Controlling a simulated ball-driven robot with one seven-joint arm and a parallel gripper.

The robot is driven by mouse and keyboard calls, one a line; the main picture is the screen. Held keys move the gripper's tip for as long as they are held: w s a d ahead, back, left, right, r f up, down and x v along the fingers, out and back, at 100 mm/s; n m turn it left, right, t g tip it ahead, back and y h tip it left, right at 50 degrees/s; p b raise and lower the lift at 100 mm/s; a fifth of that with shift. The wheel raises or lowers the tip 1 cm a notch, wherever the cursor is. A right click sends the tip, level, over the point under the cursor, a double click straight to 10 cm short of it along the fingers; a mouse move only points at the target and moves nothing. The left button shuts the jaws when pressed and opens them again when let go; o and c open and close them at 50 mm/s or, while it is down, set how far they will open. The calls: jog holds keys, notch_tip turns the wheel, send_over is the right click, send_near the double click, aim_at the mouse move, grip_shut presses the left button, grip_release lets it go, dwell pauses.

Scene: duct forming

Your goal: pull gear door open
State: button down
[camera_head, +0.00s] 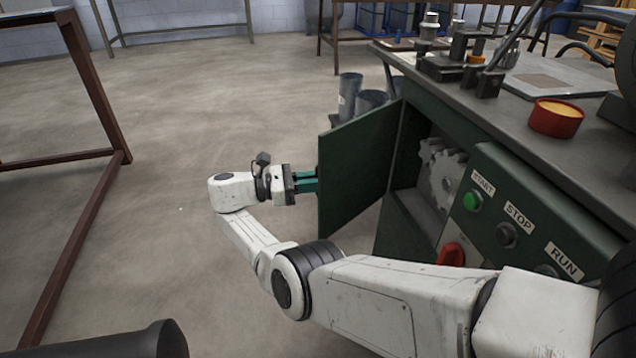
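The green gear door (352,172) stands swung out from the front of the dark green machine cabinet, hinged on its right side. Behind it the compartment is open and a grey toothed gear (441,177) shows inside. My gripper (313,182), with teal fingers, is at the door's free left edge, about halfway up. The fingers point right and their tips meet or pass behind that edge. The tips are hidden, so I cannot tell whether they hold the door or a handle.
The cabinet front has a green START button (473,201), a STOP button (507,235) and a red knob (451,255). A red bowl (556,118) sits on the top. Grey duct pipes (349,96) stand behind the door. A brown metal frame (98,95) is at left; floor between is clear.

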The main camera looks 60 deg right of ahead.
jog(key=shift+s+d+f, duration=0.1)
jog(key=shift+s+d, duration=0.1)
jog(key=shift+d, duration=0.05)
jog(key=c, duration=1.3)
grip_release()
jog(key=shift+s+d, duration=0.1)
jog(key=shift+d, duration=0.1)
jog(key=shift+a, duration=0.1)
